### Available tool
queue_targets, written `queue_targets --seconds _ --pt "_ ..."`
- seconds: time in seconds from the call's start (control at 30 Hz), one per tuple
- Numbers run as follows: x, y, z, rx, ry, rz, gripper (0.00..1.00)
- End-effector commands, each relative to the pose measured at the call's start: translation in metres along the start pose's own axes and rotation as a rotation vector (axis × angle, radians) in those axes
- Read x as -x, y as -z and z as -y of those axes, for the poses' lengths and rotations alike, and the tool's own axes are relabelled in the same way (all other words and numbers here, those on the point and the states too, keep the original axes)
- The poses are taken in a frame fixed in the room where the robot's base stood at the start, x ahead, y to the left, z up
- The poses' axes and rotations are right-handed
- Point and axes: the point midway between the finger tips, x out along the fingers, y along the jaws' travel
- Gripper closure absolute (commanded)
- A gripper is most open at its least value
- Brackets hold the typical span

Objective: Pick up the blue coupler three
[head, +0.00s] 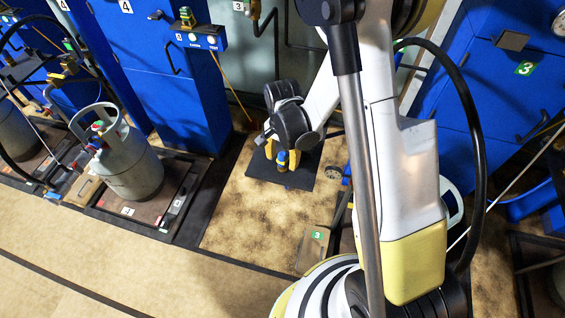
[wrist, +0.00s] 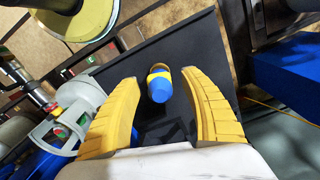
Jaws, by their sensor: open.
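The blue coupler three (wrist: 160,86) is a small blue cylinder with a yellow band. In the wrist view it shows between the two yellow fingers of my gripper (wrist: 159,76), with a gap on each side. In the head view the coupler (head: 282,161) shows at the fingertips of my gripper (head: 284,153), over a black mat (head: 301,178). My gripper is open, pointing down at the coupler. I cannot tell how far the fingertips reach down along it.
A grey gas cylinder (head: 131,170) stands on a scale platform (head: 171,220) at the left. Blue cabinets (head: 171,85) line the back. A green "3" label marks a box (head: 312,250) near my base. Brown floor (head: 245,225) is clear left of it.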

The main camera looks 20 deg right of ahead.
Motion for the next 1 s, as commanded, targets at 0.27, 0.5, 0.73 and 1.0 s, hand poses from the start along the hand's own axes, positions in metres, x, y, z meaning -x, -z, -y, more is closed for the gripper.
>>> queue_targets --seconds 0.27,0.5,0.73,1.0 --pt "0.001 0.000 0.000 0.000 0.000 0.000 1.00" --pt "0.001 0.000 0.000 0.000 0.000 0.000 1.00" --pt "0.007 0.000 0.000 0.000 0.000 0.000 1.00" --pt "0.050 0.000 -0.003 -0.001 -0.001 0.000 1.00"
